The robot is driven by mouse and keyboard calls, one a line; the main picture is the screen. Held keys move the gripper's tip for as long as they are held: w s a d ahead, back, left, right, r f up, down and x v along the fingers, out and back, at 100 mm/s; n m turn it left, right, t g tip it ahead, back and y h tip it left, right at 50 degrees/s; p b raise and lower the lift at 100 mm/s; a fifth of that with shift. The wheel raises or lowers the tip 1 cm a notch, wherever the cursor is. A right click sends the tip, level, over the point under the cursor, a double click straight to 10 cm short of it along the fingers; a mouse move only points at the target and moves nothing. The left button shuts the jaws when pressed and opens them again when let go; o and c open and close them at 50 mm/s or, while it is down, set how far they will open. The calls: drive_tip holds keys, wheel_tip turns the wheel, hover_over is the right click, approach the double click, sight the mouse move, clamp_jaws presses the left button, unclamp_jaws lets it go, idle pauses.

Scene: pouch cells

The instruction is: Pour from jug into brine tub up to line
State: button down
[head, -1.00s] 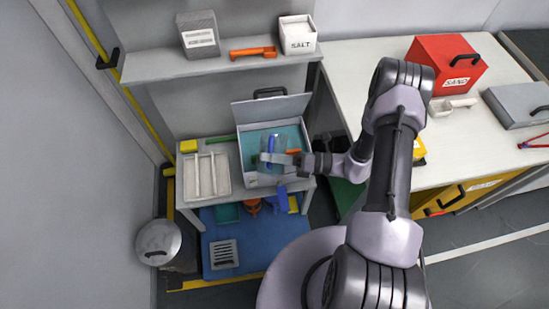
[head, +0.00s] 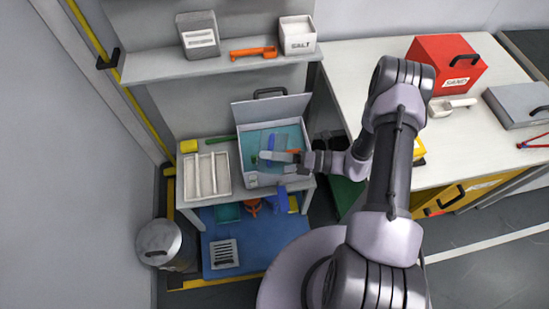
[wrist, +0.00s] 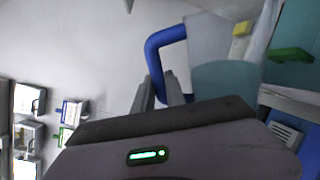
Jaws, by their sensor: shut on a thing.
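The brine tub (head: 264,180) appears to be the white open box on the small table, with its lid raised at the back and a teal inside. My gripper (head: 292,156) is over the tub, reaching in from the right. In the wrist view my gripper (wrist: 164,92) is shut on the blue handle of the jug (wrist: 213,38). The jug's body is pale and see-through, with teal showing in its lower part in that view. In the head view the jug is small and partly hidden by my gripper. I cannot make out the fill line or any stream.
A white divided tray (head: 208,190) stands left of the tub, with a yellow block (head: 188,146) behind it. A shelf above holds a grey box (head: 198,35), an orange scoop (head: 253,53) and a salt box (head: 298,36). A workbench (head: 350,72) stands to the right.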

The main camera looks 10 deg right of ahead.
drive_tip(key=shift+w+r, duration=0.1)
drive_tip(key=shift+w+d+r+m, duration=0.1)
drive_tip(key=shift+w+r+m, duration=0.1)
drive_tip(key=shift+m, duration=0.1)
idle(0.5)
drive_tip(key=shift+w+d+r+m, duration=0.1)
drive_tip(key=shift+w+r+m, duration=0.1)
drive_tip(key=shift+m, duration=0.1)
drive_tip(key=shift+w+r+p, duration=0.1)
drive_tip(key=shift+p, duration=0.2)
drive_tip(key=shift+w+r, duration=0.1)
drive_tip(key=shift+w, duration=0.05)
idle(0.3)
